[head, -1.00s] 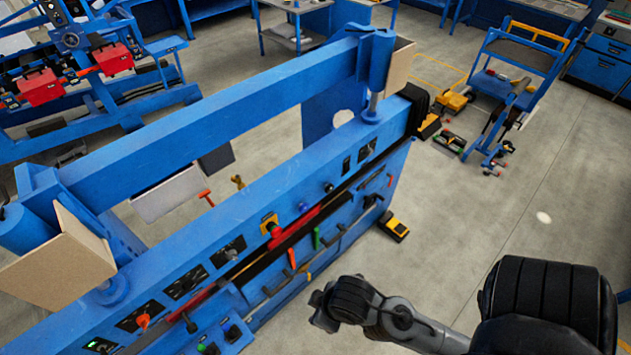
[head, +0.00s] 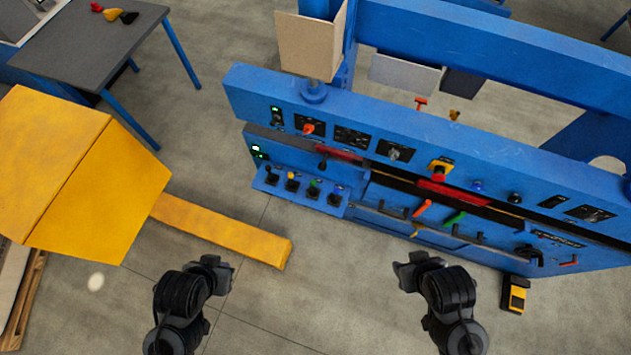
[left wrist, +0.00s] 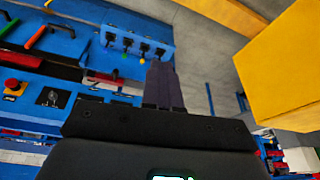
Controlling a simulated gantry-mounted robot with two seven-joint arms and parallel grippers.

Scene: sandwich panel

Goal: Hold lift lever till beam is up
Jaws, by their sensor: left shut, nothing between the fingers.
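The blue machine has a small lever box (head: 264,183) at the left end of its front face, with several short levers, including a yellow-knobbed (head: 292,177), a green-knobbed (head: 314,184) and a blue-knobbed lever (head: 338,190). I cannot tell which is the lift lever. The same levers show in the left wrist view (left wrist: 127,42). The blue beam (head: 500,50) runs above the machine body, with a gap below it. My left gripper (head: 218,268) is shut and empty, in front of and apart from the box; its fingers (left wrist: 163,82) point towards it. My right gripper (head: 408,268) hangs clear of the panel.
A large yellow block (head: 90,180) with a yellow bar (head: 220,232) lies to the left of my left gripper. A grey table (head: 90,50) stands behind it. A yellow and black foot pedal (head: 514,295) is on the floor at right. The floor between my grippers is clear.

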